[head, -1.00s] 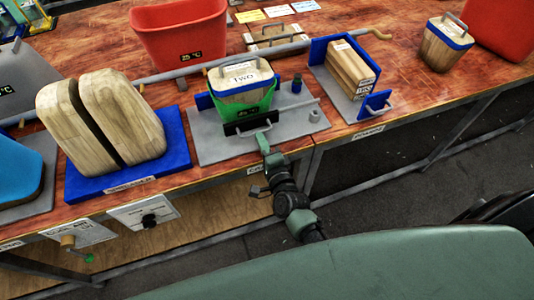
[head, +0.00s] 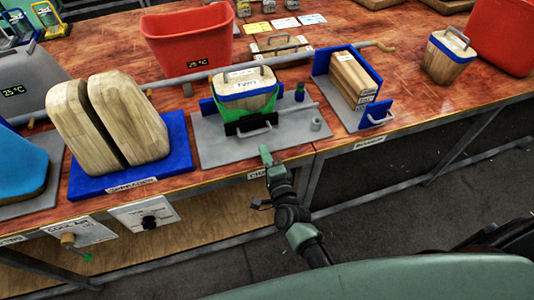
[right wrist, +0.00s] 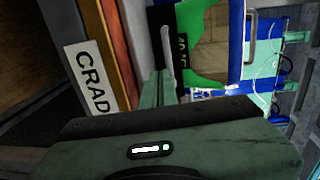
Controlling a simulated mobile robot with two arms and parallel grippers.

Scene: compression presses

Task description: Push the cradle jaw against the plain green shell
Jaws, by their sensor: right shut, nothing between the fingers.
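The green shell (head: 287,100) sits on a grey base plate (head: 215,149) and holds a wooden block labelled TWO (head: 243,79) with a blue band. The black cradle jaw (head: 240,127) stands upright at the shell's front and covers much of its front face; it looks to be against it. A grey handle (head: 259,131) is on the jaw's front. My right gripper (head: 265,151) is shut and empty, just in front of the handle. The right wrist view also shows the shell (right wrist: 212,72) and the handle (right wrist: 167,48) beyond my fingertips. My left gripper is not in view.
A blue press with a slatted wooden block (head: 352,77) stands to the right. A split wooden form (head: 138,120) on a blue base stands to the left. A grey rail (head: 205,74) and a red bin (head: 188,45) lie behind. The floor in front is clear.

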